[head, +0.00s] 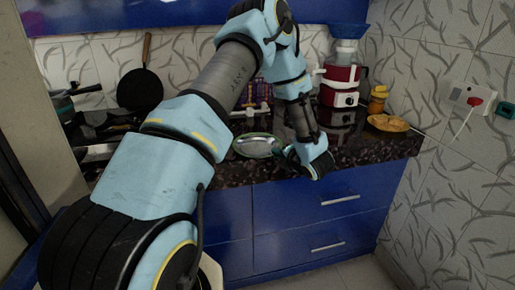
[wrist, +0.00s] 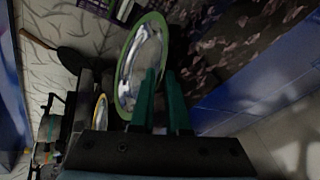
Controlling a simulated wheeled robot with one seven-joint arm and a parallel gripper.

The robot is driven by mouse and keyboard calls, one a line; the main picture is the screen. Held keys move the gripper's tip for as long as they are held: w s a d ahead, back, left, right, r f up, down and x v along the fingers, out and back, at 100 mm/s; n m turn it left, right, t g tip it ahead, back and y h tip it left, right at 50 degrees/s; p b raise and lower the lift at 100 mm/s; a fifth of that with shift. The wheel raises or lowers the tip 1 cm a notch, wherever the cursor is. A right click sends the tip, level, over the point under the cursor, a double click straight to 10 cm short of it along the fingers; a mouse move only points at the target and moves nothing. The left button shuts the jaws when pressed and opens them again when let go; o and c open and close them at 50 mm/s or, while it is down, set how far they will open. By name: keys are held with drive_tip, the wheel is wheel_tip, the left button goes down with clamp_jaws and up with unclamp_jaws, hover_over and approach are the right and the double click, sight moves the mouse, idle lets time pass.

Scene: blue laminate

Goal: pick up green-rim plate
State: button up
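The green-rim plate (head: 258,145) lies on the dark speckled counter, near its front edge. In the wrist view the plate (wrist: 126,72) shows a shiny, pale inside and a green rim, with its lower right part behind one finger. My gripper (head: 305,163) is just right of the plate in the head view, low by the counter's front edge. In the wrist view my gripper (wrist: 160,72) has two teal fingers apart, with a narrow gap between them. The tips overlap the plate's near rim in the picture; whether they touch it I cannot tell. Nothing is visibly held.
A red and white appliance (head: 340,85), a yellow jar (head: 378,99) and an orange-brown dish (head: 388,123) stand at the right. A dark pan (head: 140,89) leans at the back left. Blue drawers (head: 320,205) are below the counter. A plugged cord hangs on the right wall.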

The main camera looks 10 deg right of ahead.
clamp_jaws()
drive_tip(key=shift+f, duration=0.1)
idle(0.8)
wheel_tip(320, 180, up, 10)
drive_tip(key=b, duration=0.2)
drive_tip(key=shift+b, duration=0.4)
idle(0.5)
